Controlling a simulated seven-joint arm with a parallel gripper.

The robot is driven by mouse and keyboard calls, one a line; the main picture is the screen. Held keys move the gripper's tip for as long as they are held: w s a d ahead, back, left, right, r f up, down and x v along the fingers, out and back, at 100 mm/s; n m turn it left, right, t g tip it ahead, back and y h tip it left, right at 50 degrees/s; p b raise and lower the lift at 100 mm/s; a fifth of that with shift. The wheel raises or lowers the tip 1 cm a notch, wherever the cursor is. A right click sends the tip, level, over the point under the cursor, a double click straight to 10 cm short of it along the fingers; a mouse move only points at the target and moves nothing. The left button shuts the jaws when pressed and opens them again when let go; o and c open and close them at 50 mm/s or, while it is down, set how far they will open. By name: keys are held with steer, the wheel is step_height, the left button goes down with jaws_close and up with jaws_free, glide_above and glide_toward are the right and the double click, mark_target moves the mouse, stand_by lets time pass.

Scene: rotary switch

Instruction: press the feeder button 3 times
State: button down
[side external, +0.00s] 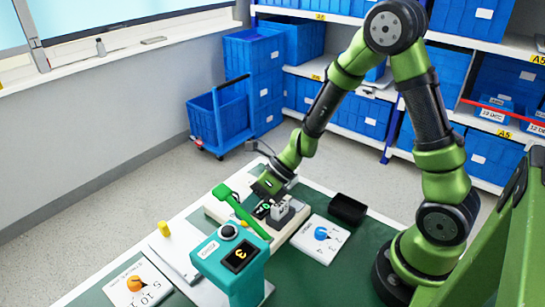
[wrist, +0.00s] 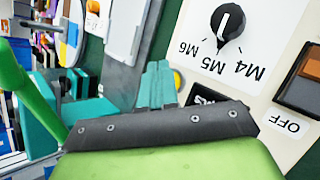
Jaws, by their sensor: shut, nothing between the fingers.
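The teal feeder box (side external: 232,277) stands at the front of the table in the side view. A dark round button (side external: 228,232) sits on its sloped top, above a black display (side external: 240,255) with a lit digit that looks like a 3. My gripper (side external: 281,211) is shut and empty, pointing down over the switch panel, behind and right of the feeder box, apart from the button. In the wrist view my fingers (wrist: 156,87) are together near the panel; whether they touch it I cannot tell.
A green lever (side external: 240,212) rises between the feeder box and my gripper. The panel carries a black rotary knob (wrist: 228,22) marked M4, M5, M6 and a rocker switch (wrist: 301,82).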

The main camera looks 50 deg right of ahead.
steer(key=shift+s+d+f, duration=0.15)
steer(key=shift+s+f, duration=0.4)
steer(key=shift+s, duration=0.05)
steer(key=shift+s+d+r, duration=0.1)
steer(key=shift+s+r, duration=0.15)
steer(key=shift+r, duration=0.2)
steer(key=shift+r, duration=0.15)
steer(key=shift+w+r, duration=0.15)
steer(key=shift+r, duration=2.4)
